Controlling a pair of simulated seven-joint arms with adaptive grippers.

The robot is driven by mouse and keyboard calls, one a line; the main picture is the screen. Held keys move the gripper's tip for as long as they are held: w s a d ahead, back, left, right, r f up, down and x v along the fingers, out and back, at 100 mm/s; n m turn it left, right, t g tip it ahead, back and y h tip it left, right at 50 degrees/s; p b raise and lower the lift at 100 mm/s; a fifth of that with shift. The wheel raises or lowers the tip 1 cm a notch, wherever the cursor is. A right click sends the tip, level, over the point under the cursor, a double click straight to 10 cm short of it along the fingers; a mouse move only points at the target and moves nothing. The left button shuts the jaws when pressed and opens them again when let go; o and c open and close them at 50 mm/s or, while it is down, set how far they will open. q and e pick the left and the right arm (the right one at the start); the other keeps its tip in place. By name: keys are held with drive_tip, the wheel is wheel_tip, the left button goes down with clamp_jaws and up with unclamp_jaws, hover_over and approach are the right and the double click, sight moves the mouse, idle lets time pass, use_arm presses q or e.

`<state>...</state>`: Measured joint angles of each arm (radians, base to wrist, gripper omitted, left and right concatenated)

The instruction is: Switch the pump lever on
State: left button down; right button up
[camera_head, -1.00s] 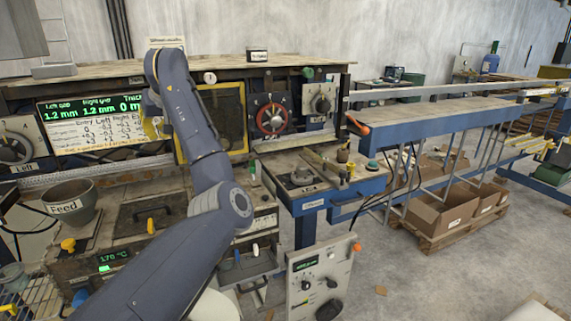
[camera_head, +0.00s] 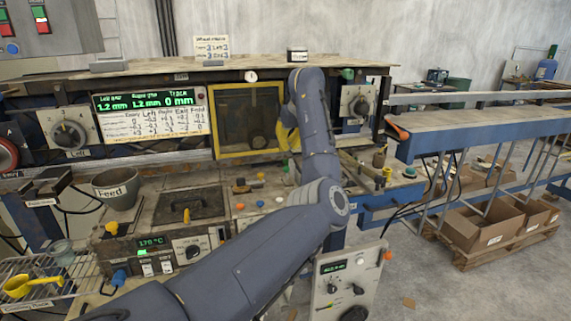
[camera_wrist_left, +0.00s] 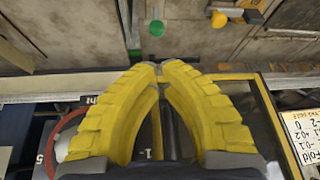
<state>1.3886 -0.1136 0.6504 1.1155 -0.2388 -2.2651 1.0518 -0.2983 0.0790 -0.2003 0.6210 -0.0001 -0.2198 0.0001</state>
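I cannot tell for sure which control is the pump lever; no readable label marks it. Small colored knobs (camera_head: 240,206) stand on the bench front below the yellow-framed window. In the left wrist view a green knob (camera_wrist_left: 155,28) and a yellow knob (camera_wrist_left: 219,18) show beyond my fingertips, apart from them. My left gripper (camera_head: 286,136), partly hidden by its own arm, is in front of the machine at the window's right edge. In the left wrist view its yellow fingers (camera_wrist_left: 158,68) meet at the tips with nothing seen between them. My right gripper is out of view.
The yellow-framed window (camera_head: 247,120) and lit display (camera_head: 150,113) stand behind the bench. A feed pot (camera_head: 117,188) and heater unit (camera_head: 165,243) are at left. A control box (camera_head: 347,283) stands at the lower right. A blue-edged table (camera_head: 480,135) extends right.

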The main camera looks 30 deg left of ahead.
sight(287, 173)
use_arm(q)
drive_tip(key=shift+f, duration=0.1)
drive_tip(key=shift+x, duration=4.9)
drive_tip(key=shift+s+d+y, duration=0.1)
drive_tip(key=shift+d+y, duration=0.1)
drive_tip(key=shift+y, duration=0.1)
